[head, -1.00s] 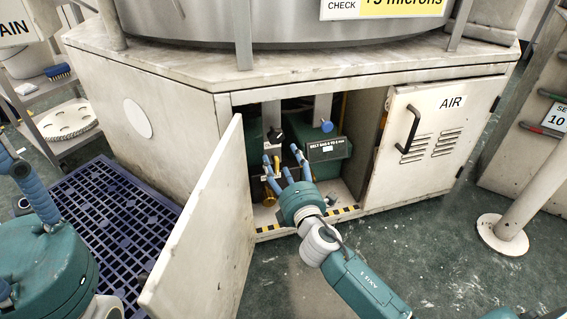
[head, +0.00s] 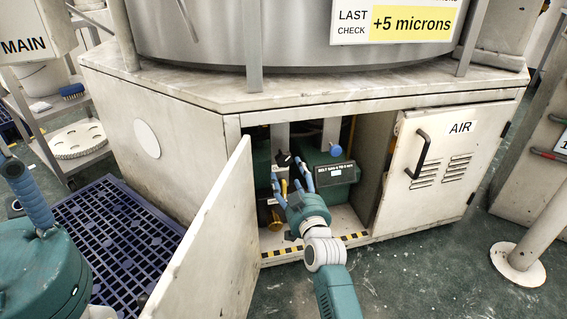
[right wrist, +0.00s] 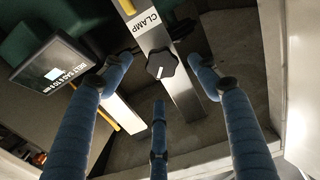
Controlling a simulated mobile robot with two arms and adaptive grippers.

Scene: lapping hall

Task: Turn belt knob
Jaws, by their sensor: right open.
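A black knob (head: 283,159) with a white pointer line sits on a grey upright inside the open cabinet. In the right wrist view this knob (right wrist: 162,65) is under a label reading CLAMP. A blue knob (head: 335,149) is on another upright to its right, above a dark display box (head: 330,175) marked BELT SAG. My right gripper (head: 288,180) is open and empty at the cabinet opening. Its three blue fingers (right wrist: 160,82) are spread around the line to the black knob; contact is not evident. My left gripper (head: 28,195) shows only partly at the left edge.
The open cabinet door (head: 212,245) stands left of my right arm. The closed AIR door (head: 430,160) is on the right. A striped sill (head: 330,243) edges the opening. A blue grate (head: 115,240) lies on the floor at left.

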